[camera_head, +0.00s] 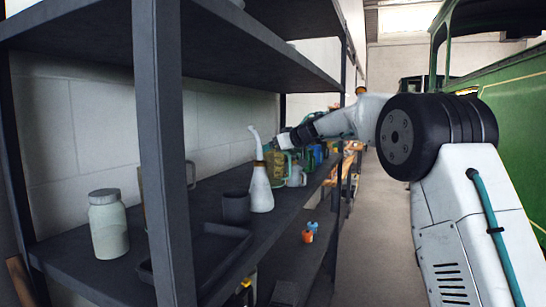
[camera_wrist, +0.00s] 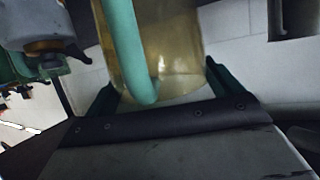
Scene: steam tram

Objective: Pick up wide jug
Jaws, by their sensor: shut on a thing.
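The wide jug, a see-through yellowish vessel with a green handle, fills the upper middle of the wrist view (camera_wrist: 180,45). In the head view it shows partly, on the shelf side behind a white spouted can (camera_head: 274,167). My gripper (camera_wrist: 160,80) has a dark green finger on either side of the jug and is shut on it. In the head view my gripper (camera_head: 285,143) reaches in from the right at the jug's upper part. The jug's far side is hidden, and I cannot tell whether its base touches the shelf.
The white spouted can (camera_head: 260,190) stands close in front of the jug. A dark cup (camera_head: 236,208), a lidded jar (camera_head: 109,226) and a black tray (camera_head: 225,230) share the shelf. A shelf post (camera_head: 162,130) and upper board stand near. The aisle floor (camera_head: 372,230) is clear.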

